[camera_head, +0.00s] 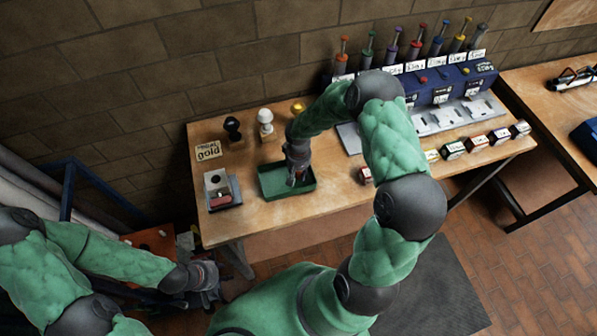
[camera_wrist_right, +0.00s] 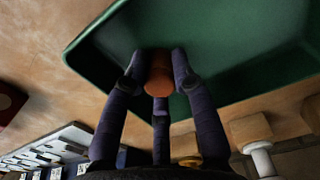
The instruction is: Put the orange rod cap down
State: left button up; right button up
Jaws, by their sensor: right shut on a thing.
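The orange rod cap (camera_wrist_right: 160,76) is between the fingers of my right gripper (camera_wrist_right: 160,88) in the right wrist view. The gripper is shut on it, over the green tray (camera_wrist_right: 225,35). In the head view my right gripper (camera_head: 297,178) reaches down into the green tray (camera_head: 270,191) on the wooden table. The cap is mostly hidden there by the fingers. I cannot tell whether the cap touches the tray floor. My left gripper (camera_head: 205,284) is low at the left, away from the table top; its fingers are too unclear to read.
A small white device (camera_head: 217,187) stands left of the tray. Black (camera_head: 232,128), white (camera_head: 265,122) and gold knobs (camera_head: 298,107) stand behind it, beside a "gold" sign (camera_head: 208,151). A blue dispenser rack (camera_head: 440,85) and several small boxes (camera_head: 477,143) fill the right side.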

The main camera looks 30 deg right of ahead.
jog(key=shift+f, duration=0.15)
jog(key=o, duration=0.9)
jog(key=shift+o, duration=0.2)
notch_tip(320, 180, up, 12)
jog(key=shift+r+p, duration=0.2)
jog(key=shift+p, duration=0.25)
